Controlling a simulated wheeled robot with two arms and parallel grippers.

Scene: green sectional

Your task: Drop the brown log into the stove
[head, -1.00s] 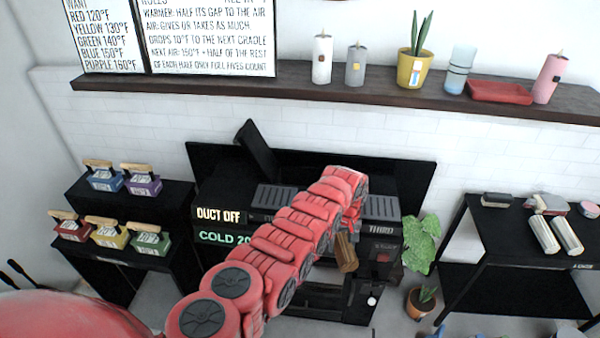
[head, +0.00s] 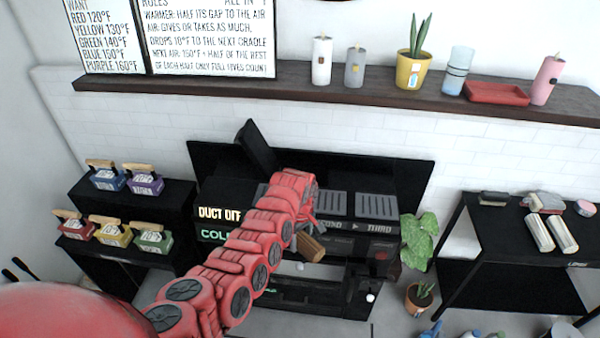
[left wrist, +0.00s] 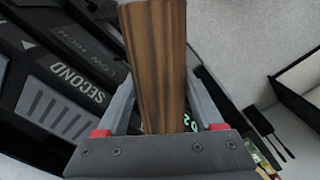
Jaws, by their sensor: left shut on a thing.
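My left gripper (head: 303,232) is shut on the brown log (head: 312,248). In the head view the log hangs at the end of my red arm, in front of the black stove (head: 382,242). The left wrist view shows the striped log (left wrist: 157,60) between both fingers of the gripper (left wrist: 160,100). The stove top marked SECOND (left wrist: 60,90) lies to the left of the log there. Below the log in the head view is a dark lower stove part with a white knob. My arm hides part of the stove. My right gripper is not in view.
A black stand (head: 130,190) with several small coloured blocks with wooden handles is at the left. A potted plant (head: 418,298) stands right of the stove, beside a black table (head: 500,225). Several things lie on the floor at bottom right.

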